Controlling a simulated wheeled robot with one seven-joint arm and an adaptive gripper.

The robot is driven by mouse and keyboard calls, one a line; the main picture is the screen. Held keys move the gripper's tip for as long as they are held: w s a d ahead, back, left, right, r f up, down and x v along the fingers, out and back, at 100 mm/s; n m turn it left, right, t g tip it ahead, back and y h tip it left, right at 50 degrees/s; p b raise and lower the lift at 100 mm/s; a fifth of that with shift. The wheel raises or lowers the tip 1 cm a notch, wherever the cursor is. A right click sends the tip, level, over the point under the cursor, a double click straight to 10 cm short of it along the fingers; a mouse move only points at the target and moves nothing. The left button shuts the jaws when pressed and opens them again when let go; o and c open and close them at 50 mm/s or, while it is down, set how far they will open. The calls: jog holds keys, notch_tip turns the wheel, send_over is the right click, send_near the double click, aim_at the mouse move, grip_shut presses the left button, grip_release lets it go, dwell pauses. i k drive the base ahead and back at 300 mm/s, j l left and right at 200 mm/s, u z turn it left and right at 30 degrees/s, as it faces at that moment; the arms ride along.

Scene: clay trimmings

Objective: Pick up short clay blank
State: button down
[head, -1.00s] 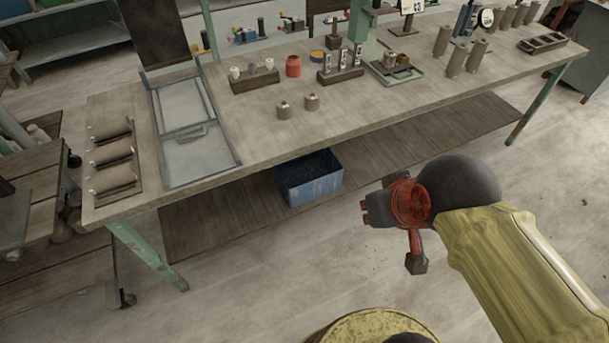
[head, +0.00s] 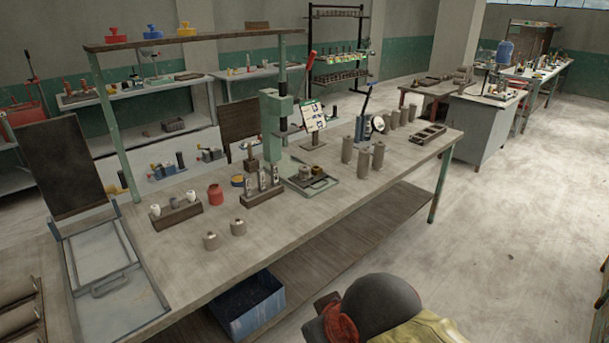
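Two short grey-brown cylinders with small pale tops stand upright near the front of the workbench in the head view, a left one (head: 210,241) and a right one (head: 238,228). They look like short clay blanks and stand a little apart. Taller clay cylinders (head: 363,162) stand in a group farther right on the bench. My gripper (head: 312,326) is at the bottom edge, in front of the bench and below and right of the short cylinders. Only its dark and red parts show beside my arm; its finger opening cannot be made out. Nothing is seen held.
The workbench (head: 290,215) has open room right of the short cylinders. Behind them are a dark block with white-topped pieces (head: 177,213), a red jar (head: 215,194) and a green press (head: 275,125). A metal tray frame (head: 115,285) lies left. A blue bin (head: 250,305) sits below.

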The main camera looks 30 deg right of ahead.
aim_at(304, 170)
jog(key=i+l, duration=0.2)
jog(key=i+l+u, duration=0.15)
jog(key=l, duration=0.3)
jog(key=i+l, duration=0.3)
jog(key=i+l+u, duration=0.15)
jog(key=l, duration=0.2)
jog(key=i+l, duration=0.25)
jog(key=l, duration=0.15)
jog(key=i+l+u, duration=0.15)
jog(key=l, duration=0.2)
